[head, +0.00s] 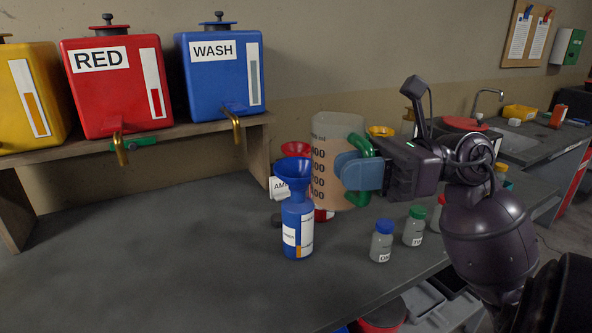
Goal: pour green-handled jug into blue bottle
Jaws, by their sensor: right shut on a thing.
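My right gripper (362,172) comes in from the right and is shut on the green handle (361,148) of a clear measuring jug (331,162) with black scale marks. The jug looks close to upright, its mouth facing up. The blue bottle (298,238) stands on the bench with a blue funnel (294,172) in its neck. The jug is behind and to the right of the funnel, which overlaps it slightly in the view. My left gripper is not in view.
Two small jars, one blue-capped (381,241) and one green-capped (414,226), stand right of the bottle. A red funnel (296,149) shows behind it. Yellow, red (115,88) and blue (220,75) tanks sit on a shelf at left. The bench's left part is clear.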

